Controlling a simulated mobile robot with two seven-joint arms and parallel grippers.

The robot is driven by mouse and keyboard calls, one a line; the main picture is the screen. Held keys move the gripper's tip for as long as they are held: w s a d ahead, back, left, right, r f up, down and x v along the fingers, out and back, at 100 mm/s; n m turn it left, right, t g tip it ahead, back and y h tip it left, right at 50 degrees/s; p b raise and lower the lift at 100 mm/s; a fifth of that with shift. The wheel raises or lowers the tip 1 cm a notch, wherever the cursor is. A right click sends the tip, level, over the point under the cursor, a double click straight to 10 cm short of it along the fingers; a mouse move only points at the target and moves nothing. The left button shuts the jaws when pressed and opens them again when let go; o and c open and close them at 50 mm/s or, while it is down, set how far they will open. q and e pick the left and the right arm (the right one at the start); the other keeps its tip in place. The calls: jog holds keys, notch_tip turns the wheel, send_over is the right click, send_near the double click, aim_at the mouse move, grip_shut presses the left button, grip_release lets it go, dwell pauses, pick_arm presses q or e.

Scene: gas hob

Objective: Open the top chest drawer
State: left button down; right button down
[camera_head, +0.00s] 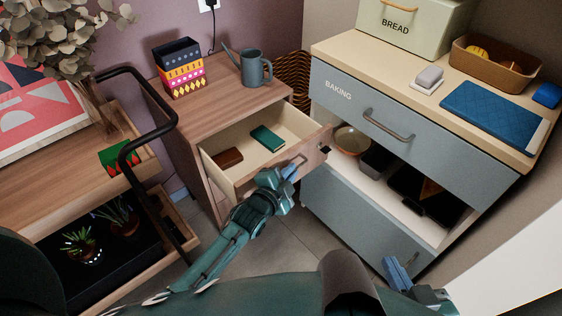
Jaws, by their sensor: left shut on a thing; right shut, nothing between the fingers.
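The wooden chest (222,95) stands left of centre. Its top drawer (216,159) is pulled out, with its inside open to view. A brown item (229,158) and a green item (267,138) lie in the drawer. My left gripper (292,170) is at the outside of the drawer front, shut on what appears to be the drawer handle; the gripper mostly hides the handle. My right gripper (398,272) is shut and empty at the lower right, in front of the blue-grey cabinet, apart from the chest.
A patterned box (180,70) and a watering can (252,68) stand on the chest. The blue-grey cabinet (375,115) with an open shelf stands close on the right. A cart with a black handle (133,150) stands left. Grey floor (290,240) shows between them.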

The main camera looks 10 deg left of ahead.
pick_arm(q)
jog(key=shift+s+d, duration=0.4)
jog(key=shift+d, duration=0.05)
pick_arm(e)
jog(key=shift+w+a, duration=0.15)
jog(key=shift+a, duration=0.1)
pick_arm(q)
jog(key=c, duration=1.5)
grip_release()
jog(key=shift+c, duration=0.2)
pick_arm(e)
jog(key=shift+d+r, duration=0.1)
pick_arm(q)
jog(key=p+v, duration=0.2)
jog(key=v, duration=1.1)
jog(key=shift+p, duration=0.35)
pick_arm(e)
jog(key=shift+w+a+f+g, duration=0.25)
jog(key=shift+a+f+g, duration=0.1)
jog(key=shift+a+g, duration=0.2)
